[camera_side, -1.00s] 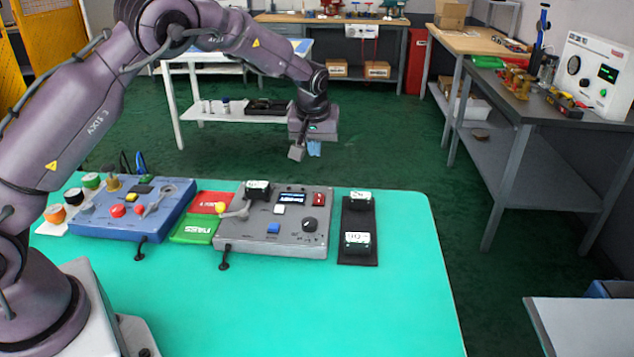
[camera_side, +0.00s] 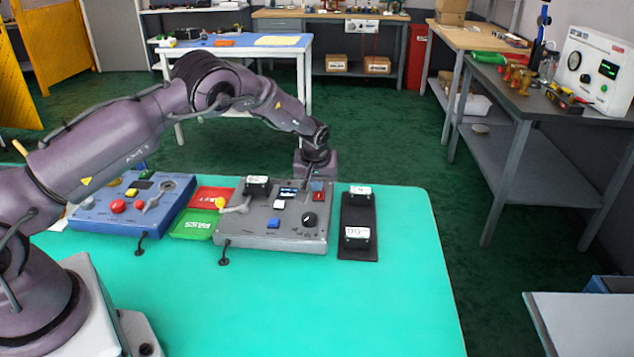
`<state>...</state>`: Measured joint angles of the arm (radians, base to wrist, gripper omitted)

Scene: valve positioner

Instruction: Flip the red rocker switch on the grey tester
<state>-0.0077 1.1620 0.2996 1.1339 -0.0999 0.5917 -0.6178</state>
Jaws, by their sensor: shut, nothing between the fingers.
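The grey tester (camera_side: 285,237) lies on the green table. Its red rocker switch (camera_side: 318,196) is at the panel's upper right corner, and its upper part is close to or behind my gripper's end. My gripper (camera_side: 309,188) is low over the tester's far right corner, pointing down, with its fingers shut and empty. The fingertips are small and dark here. I cannot tell whether they touch the rocker or which way the rocker is tipped.
On the tester are a black knob (camera_side: 309,219), a blue button (camera_side: 273,223), a small display (camera_side: 288,192) and a yellow-tipped lever (camera_side: 221,203). A black plate with two meters (camera_side: 358,213) stands right. A blue box (camera_side: 130,210) and red and green trays lie left. The front table is clear.

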